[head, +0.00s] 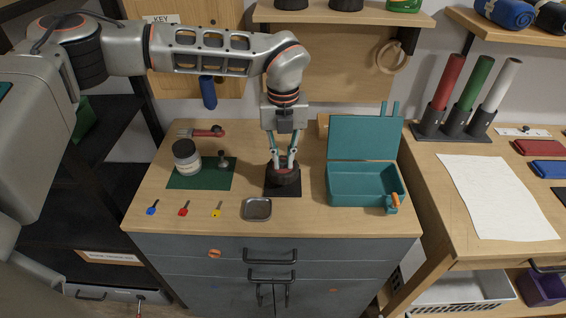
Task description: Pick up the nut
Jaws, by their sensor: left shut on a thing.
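My left gripper (284,163) points straight down over a dark round wheel (284,177) on a small black mat (283,191). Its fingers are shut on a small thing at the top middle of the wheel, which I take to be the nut. The fingers mostly hide it, and I cannot tell whether it is clear of the wheel. My right gripper is not in view.
A green mat (195,183) with a jar (186,156) lies left. Several keys and a metal tray (257,209) are along the front. An open teal box (362,194) stands right of the wheel. A second table (450,220) holds paper.

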